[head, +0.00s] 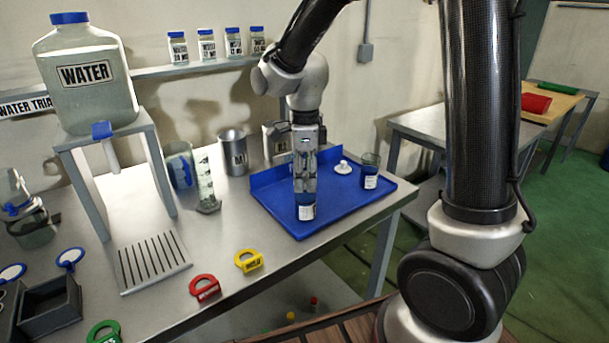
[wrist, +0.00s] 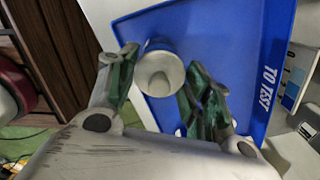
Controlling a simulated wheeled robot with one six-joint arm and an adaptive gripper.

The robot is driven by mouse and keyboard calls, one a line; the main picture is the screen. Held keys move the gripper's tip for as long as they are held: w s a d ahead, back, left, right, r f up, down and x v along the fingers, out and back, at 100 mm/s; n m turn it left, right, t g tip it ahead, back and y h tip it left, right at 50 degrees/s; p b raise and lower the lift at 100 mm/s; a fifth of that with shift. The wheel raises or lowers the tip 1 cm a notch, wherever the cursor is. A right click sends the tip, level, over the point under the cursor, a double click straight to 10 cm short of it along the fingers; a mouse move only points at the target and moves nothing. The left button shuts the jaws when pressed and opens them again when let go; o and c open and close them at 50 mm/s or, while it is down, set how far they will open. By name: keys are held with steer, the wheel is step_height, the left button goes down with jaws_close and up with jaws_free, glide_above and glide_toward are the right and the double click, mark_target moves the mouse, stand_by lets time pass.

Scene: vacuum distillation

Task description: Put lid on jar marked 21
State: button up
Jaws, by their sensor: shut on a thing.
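My gripper (head: 305,192) points straight down over a small labelled jar (head: 306,213) with blue contents, standing near the front of the blue tray (head: 275,205). In the wrist view, its green-padded fingers sit on both sides of a round pale lid (wrist: 160,76) at the jar's mouth. The gripper looks shut on this lid; the fingers hide whether it is fully seated. A second labelled jar (head: 370,172) stands at the tray's right side and looks open. A white knobbed lid (head: 343,168) lies beside it. The number on either jar is too small to read.
A metal beaker (head: 233,155), a glass cylinder (head: 206,185) and a water tank (head: 87,85) on a stand are left of the tray. Red (head: 205,288) and yellow (head: 249,261) tags lie in front. The tray's middle right is clear.

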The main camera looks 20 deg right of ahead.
steer(key=o, duration=0.9)
steer(key=o, duration=0.5)
steer(key=shift+r, duration=0.1)
steer(key=shift+r, duration=3.4)
